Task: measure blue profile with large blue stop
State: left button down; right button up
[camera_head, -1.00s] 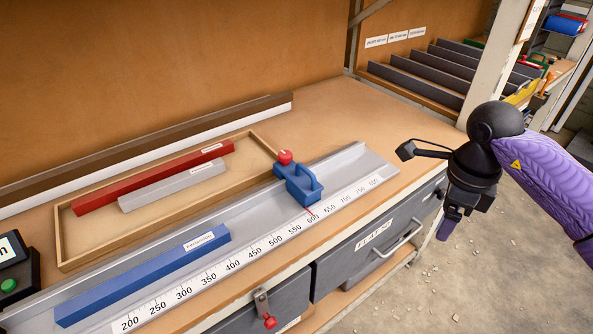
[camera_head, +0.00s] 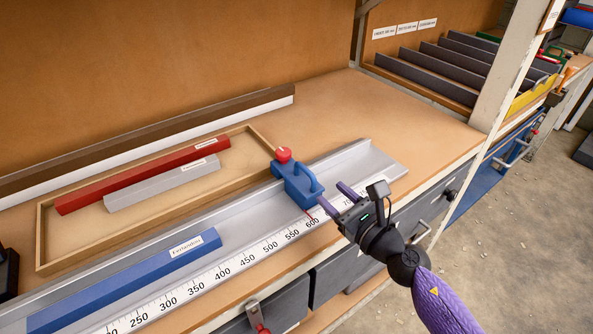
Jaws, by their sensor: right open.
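The blue profile (camera_head: 130,282) lies lengthwise in the grey measuring rail (camera_head: 375,160), above its printed scale. The large blue stop (camera_head: 296,184), with a red knob (camera_head: 283,154) on top, sits on the rail near the 600 mark. A gap separates it from the profile's right end. My right gripper (camera_head: 337,197) is open just right of the stop, its purple fingers spread and pointing toward it. One fingertip is close to the stop's right side; I cannot tell if they touch. My left gripper is not in view.
A wooden tray (camera_head: 41,240) behind the rail holds a red profile (camera_head: 145,175) and a light grey profile (camera_head: 163,183). A red-handled clamp (camera_head: 257,317) hangs at the bench's front edge. Slotted dark racks (camera_head: 430,75) stand at the back right. The bench top right of the tray is clear.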

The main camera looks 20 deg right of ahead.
aim_at(315, 179)
jog(key=b+x, duration=0.1)
jog(key=x, duration=0.7)
jog(key=shift+a, duration=0.1)
jog(key=shift+c, duration=0.3)
grip_shut()
dwell(0.8)
